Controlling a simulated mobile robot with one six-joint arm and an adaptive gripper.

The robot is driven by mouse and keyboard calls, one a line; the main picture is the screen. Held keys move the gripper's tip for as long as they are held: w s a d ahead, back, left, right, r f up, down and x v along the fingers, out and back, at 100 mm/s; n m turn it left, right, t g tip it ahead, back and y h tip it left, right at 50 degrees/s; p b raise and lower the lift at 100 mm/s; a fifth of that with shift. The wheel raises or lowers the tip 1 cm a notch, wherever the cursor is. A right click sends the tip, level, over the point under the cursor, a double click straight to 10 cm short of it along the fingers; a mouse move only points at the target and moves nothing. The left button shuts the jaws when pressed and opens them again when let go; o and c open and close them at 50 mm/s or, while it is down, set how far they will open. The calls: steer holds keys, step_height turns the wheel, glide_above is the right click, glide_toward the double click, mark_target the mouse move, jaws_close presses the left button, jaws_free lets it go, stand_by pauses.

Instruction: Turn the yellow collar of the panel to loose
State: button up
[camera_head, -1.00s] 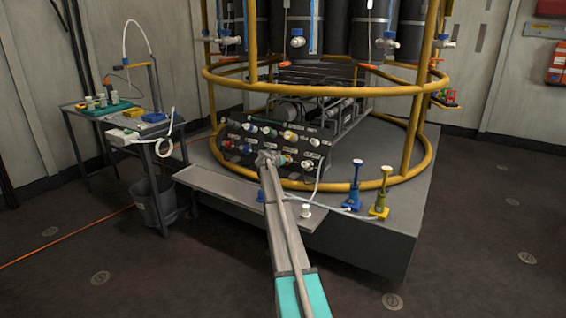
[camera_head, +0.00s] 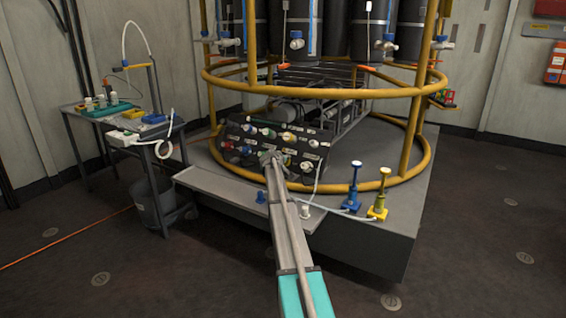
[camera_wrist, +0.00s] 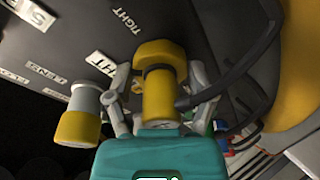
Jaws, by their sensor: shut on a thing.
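The dark panel (camera_head: 233,129) stands at the front of the platform, with several coloured fittings and white labels. In the wrist view, a yellow collar (camera_wrist: 160,52) with a dark band and a yellow end sits between the two fingers of my gripper (camera_wrist: 163,88). The gripper is shut on it. A label reading "TIGHT" (camera_wrist: 127,17) lies above and left of the collar; another label beside it is partly hidden. In the head view, my gripper (camera_head: 271,158) is at the panel's lower middle and hides the collar.
A grey fitting with a yellow end (camera_wrist: 80,117) stands close left of my gripper. A dark hose (camera_wrist: 235,70) runs on the right. A shelf (camera_head: 222,187) lies below the panel. Blue (camera_head: 354,186) and yellow (camera_head: 380,195) upright fittings stand on the platform, right.

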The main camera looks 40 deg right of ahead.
steer(key=n, duration=0.3)
steer(key=n+p, duration=0.1)
steer(key=shift+d+r+y, duration=0.15)
steer(key=shift+d+y, duration=0.15)
steer(key=shift+d, duration=0.05)
steer(key=shift+s+n+y+p, duration=0.1)
steer(key=shift+n+y+p, duration=0.25)
steer(key=shift+n, duration=1.75)
steer(key=shift+a, duration=0.1)
steer(key=o, duration=1)
steer(key=shift+o, duration=0.5)
steer(key=shift+a, duration=0.1)
steer(key=shift+a, duration=0.15)
